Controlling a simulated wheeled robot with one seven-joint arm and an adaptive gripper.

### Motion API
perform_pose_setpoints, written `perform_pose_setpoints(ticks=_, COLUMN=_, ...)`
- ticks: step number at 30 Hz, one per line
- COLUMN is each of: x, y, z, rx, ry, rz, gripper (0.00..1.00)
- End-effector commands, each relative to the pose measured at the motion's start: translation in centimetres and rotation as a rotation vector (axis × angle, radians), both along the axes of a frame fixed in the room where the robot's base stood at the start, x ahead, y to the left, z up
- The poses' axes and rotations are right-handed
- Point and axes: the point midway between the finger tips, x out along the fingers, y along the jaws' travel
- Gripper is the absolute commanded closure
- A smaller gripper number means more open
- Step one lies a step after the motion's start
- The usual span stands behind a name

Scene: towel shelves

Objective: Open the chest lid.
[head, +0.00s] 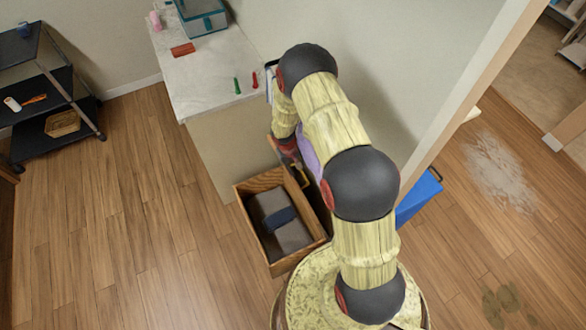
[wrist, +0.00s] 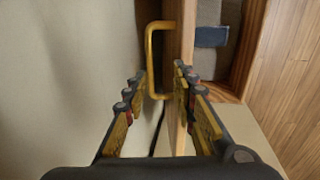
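The wooden chest (head: 262,257) stands open at the top in the head view, with grey folded cloth and a dark blue piece inside. Its interior and rim also show at the upper right of the wrist view (wrist: 243,48). A board that looks like the raised lid (wrist: 182,45) stands along one side, with a yellow handle (wrist: 149,62) on it. My gripper (wrist: 158,84) is open, its fingertips either side of the lower part of the handle. I cannot tell whether they touch it. In the head view my arm hides much of the lid and gripper.
A white-topped counter (head: 205,80) stands behind the chest, with small red and green items and a teal box (head: 203,18). A blue bin (head: 418,197) is right of my arm. A black shelf cart (head: 50,90) is far left. The floor left of the chest is clear.

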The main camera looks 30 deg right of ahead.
Motion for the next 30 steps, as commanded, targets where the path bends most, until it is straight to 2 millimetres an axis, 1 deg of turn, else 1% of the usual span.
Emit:
perform_pose_setpoints(ticks=1, x=1.0, y=-0.9, z=1.2, rx=-0.004, ry=-0.02, rz=-0.013, gripper=0.73)
perform_pose_setpoints(ticks=2, x=1.0, y=-0.8, z=1.4, rx=-0.004, ry=-0.021, rz=-0.013, gripper=0.73)
perform_pose_setpoints(ticks=5, x=1.0, y=-0.3, z=2.3, rx=-0.005, ry=-0.021, rz=-0.01, gripper=0.73)
perform_pose_setpoints(ticks=12, x=1.1, y=1.2, z=5.6, rx=-0.008, ry=-0.018, rz=-0.001, gripper=0.73)
perform_pose_setpoints(ticks=15, x=1.0, y=1.8, z=6.7, rx=-0.008, ry=-0.015, rz=0.003, gripper=0.73)
perform_pose_setpoints(ticks=21, x=0.8, y=2.7, z=7.9, rx=-0.009, ry=-0.007, rz=0.01, gripper=0.73)
perform_pose_setpoints(ticks=30, x=0.6, y=2.9, z=7.9, rx=-0.008, ry=-0.002, rz=0.012, gripper=0.73)
